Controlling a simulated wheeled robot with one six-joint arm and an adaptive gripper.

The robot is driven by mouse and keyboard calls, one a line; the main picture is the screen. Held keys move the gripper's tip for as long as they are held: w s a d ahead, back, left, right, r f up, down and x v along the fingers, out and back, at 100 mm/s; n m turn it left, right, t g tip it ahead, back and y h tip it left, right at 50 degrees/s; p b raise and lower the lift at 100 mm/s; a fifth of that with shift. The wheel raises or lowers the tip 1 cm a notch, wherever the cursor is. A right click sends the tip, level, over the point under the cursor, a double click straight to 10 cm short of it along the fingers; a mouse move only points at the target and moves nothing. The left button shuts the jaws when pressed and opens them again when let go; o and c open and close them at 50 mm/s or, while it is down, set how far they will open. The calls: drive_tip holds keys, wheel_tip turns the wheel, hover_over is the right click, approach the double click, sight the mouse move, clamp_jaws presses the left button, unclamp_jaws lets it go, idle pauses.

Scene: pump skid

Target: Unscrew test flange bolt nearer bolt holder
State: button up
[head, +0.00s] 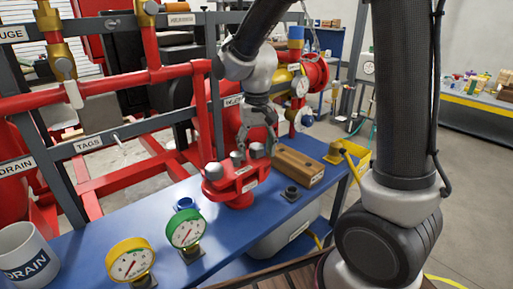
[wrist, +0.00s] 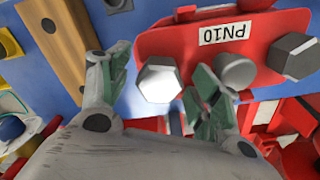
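The red test flange (head: 238,187) stands on the blue bench with several grey bolts in it. It also shows in the wrist view, with a PN10 label (wrist: 222,34). A pale hex bolt head (wrist: 158,78) lies between the fingertips of my gripper (wrist: 161,68), on the flange side toward the wooden block. My gripper (head: 257,140) is open over the flange. I see gaps beside the bolt head and cannot tell whether either finger touches it. The wooden block (head: 298,167), with a dark hole in its top, looks like the bolt holder; it also shows in the wrist view (wrist: 52,50).
A dark square fitting (head: 291,193) sits on the bench right of the flange. A green gauge (head: 186,230), a yellow gauge (head: 130,262) and a DRAIN mug (head: 25,255) stand at the front left. Red pipework (head: 110,85) rises behind. A yellow tray (head: 350,157) is at right.

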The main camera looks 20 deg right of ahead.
wheel_tip(320, 180, up, 12)
idle(0.6)
drive_tip(key=shift+f, duration=0.1)
drive_tip(key=f+n, duration=0.3)
drive_tip(key=shift+s+d+f+n, duration=0.2)
drive_tip(key=shift+s+n, duration=0.1)
drive_tip(key=shift+n, duration=0.1)
drive_tip(key=shift+f+n, duration=0.3)
drive_tip(key=shift+n, duration=0.6)
drive_tip(key=n, duration=0.3)
drive_tip(key=shift+w+a+f, duration=0.1)
drive_tip(key=shift+w+f, duration=0.15)
drive_tip(key=shift+f, duration=0.05)
wheel_tip(320, 180, down, 8)
drive_tip(key=shift+r, duration=0.25)
